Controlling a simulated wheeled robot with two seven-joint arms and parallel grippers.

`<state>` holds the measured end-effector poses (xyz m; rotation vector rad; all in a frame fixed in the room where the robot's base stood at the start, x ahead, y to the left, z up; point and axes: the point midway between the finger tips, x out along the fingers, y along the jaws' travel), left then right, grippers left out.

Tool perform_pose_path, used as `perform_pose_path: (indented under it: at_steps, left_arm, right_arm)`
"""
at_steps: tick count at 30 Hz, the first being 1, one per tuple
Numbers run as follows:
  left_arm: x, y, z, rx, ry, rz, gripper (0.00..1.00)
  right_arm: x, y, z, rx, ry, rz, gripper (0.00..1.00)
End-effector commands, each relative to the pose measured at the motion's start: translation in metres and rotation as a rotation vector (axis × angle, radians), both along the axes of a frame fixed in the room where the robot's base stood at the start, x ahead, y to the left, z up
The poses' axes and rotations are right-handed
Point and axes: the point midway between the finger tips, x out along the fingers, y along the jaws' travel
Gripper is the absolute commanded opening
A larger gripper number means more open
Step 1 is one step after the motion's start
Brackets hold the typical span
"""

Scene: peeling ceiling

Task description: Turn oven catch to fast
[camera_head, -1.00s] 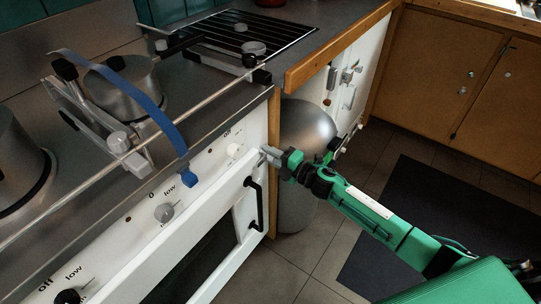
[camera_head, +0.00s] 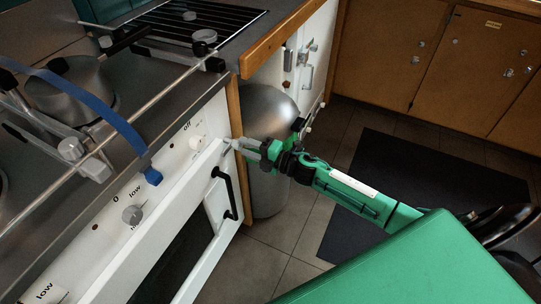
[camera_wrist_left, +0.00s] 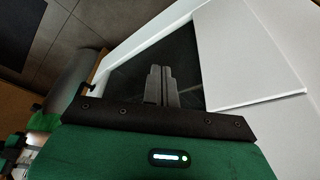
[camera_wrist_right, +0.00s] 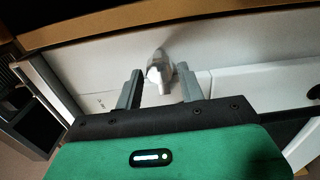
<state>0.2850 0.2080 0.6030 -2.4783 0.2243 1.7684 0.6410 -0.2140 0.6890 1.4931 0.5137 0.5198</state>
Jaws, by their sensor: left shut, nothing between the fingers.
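My right gripper (camera_head: 232,144) is at the right end of the white oven front, just above the door's top right corner. In the right wrist view, its open fingers (camera_wrist_right: 160,88) stand either side of a small pale metallic knob (camera_wrist_right: 159,67), apparently the oven catch, on the white front. I cannot tell whether they touch it; in the head view the catch is not clear behind the fingers. The oven door (camera_head: 204,238) has a black handle (camera_head: 225,192). My left gripper (camera_wrist_left: 161,86) is shut and empty before the door's dark window; the head view does not show it.
A white knob (camera_head: 196,142) by "off" and a grey knob (camera_head: 132,214) by "low" sit on the panel. A blue strap (camera_head: 105,112) hangs over the cooktop rail. A steel cylinder (camera_head: 268,112) stands right of the oven. Floor and dark mat (camera_head: 400,180) lie beyond.

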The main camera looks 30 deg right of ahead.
Motion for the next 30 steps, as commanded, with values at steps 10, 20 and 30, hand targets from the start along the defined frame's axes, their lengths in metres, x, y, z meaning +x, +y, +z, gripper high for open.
perform_pose_path:
  at_steps: [10, 20, 30]
  left_arm:
    - [0.000, 0.000, 0.000, 0.000, 0.000, 0.000, 0.00]
    - [0.001, 0.000, 0.006, -0.001, -0.010, -0.001, 0.00]
    - [0.000, 0.000, 0.005, -0.001, -0.007, -0.001, 0.00]
  right_arm:
    - [-0.050, -0.038, -0.001, 0.000, 0.002, 0.001, 0.39]
    - [-0.072, -0.055, 0.000, 0.001, 0.001, 0.002, 0.39]
    - [-0.073, -0.056, 0.000, 0.000, 0.000, 0.001, 0.39]
